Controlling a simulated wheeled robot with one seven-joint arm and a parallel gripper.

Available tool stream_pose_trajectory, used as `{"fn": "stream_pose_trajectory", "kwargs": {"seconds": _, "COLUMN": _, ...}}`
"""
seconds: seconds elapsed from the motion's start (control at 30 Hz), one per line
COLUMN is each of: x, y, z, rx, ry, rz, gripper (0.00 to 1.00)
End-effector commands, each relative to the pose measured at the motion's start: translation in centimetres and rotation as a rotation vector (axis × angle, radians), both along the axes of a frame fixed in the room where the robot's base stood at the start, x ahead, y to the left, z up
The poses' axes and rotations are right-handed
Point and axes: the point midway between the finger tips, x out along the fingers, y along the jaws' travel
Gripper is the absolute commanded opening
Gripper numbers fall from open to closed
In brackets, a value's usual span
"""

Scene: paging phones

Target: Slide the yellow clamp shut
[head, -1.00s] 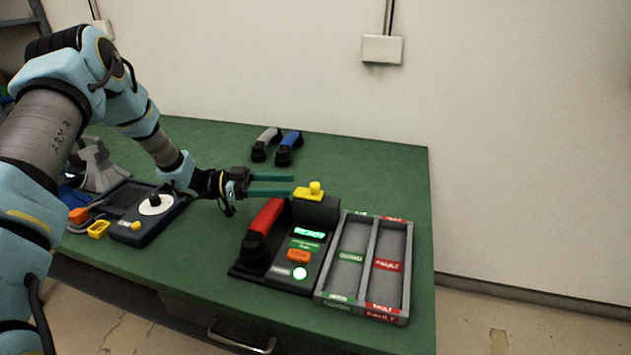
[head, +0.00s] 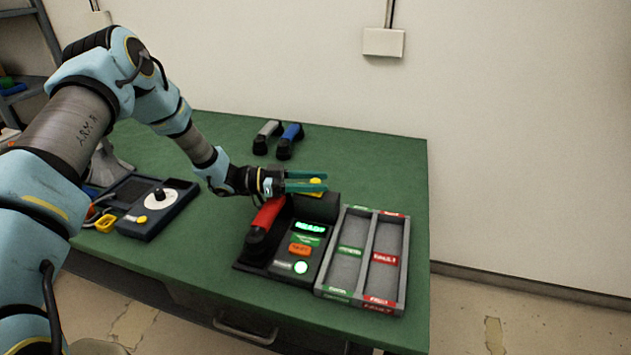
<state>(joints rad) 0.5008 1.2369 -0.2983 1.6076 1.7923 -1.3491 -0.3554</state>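The yellow clamp (head: 316,193) sits at the back of the dark test station (head: 316,208), partly hidden behind my gripper. My gripper (head: 326,182) reaches in from the left with its two teal fingers pointing right. The fingers are apart with a gap between them, one on the far side and one on the near side of the clamp's knob as seen here. Whether they touch the clamp I cannot tell. A red handset (head: 263,229) lies in the cradle at the station's left, its upper end close below my gripper. The station's screen glows green with "READY".
A grey two-compartment tray (head: 349,254) with green and red labels stands right of the station. Grey (head: 267,137) and blue (head: 290,141) handsets lie at the back. A dark device with a white dial (head: 158,197) is at left. The green table's back right is clear.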

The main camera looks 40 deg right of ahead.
Motion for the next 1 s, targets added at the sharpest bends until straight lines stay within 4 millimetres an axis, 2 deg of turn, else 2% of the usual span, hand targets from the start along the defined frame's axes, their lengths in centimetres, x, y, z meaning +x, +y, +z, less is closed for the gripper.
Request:
{"fn": "stream_pose_trajectory", "kwargs": {"seconds": 0.07, "x": 0.01, "y": 0.01, "z": 0.00, "rx": 0.000, "ry": 0.000, "rz": 0.000, "gripper": 0.39}}
{"fn": "stream_pose_trajectory", "kwargs": {"seconds": 0.4, "x": 0.02, "y": 0.02, "z": 0.01, "rx": 0.000, "ry": 0.000, "rz": 0.000, "gripper": 0.01}}
{"fn": "stream_pose_trajectory", "kwargs": {"seconds": 1.0, "x": 0.03, "y": 0.03, "z": 0.02, "rx": 0.000, "ry": 0.000, "rz": 0.000, "gripper": 0.00}}
